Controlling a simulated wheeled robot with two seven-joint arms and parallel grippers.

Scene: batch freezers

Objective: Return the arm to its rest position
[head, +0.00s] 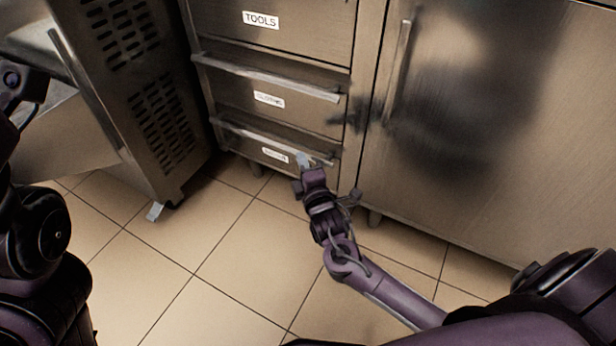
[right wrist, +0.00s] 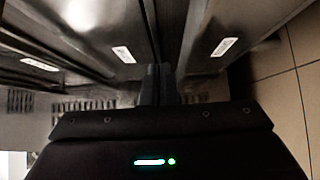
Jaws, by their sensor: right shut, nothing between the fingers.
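My right gripper (head: 304,162) is in front of the bottom drawer (head: 240,139) of a steel cabinet, near the right end of that drawer's handle. I cannot tell whether it touches the handle. Its fingers are shut with nothing between them. In the right wrist view the dark shut fingers (right wrist: 160,84) point toward the drawer fronts. My left arm shows at the left edge of the head view, but its gripper is out of view.
Above are the middle drawer (head: 270,99) and the top drawer labelled TOOLS (head: 261,20). A steel door with a vertical handle (head: 400,72) is at the right. A vented steel unit (head: 165,125) stands at the left. The tiled floor (head: 215,270) is clear in front.

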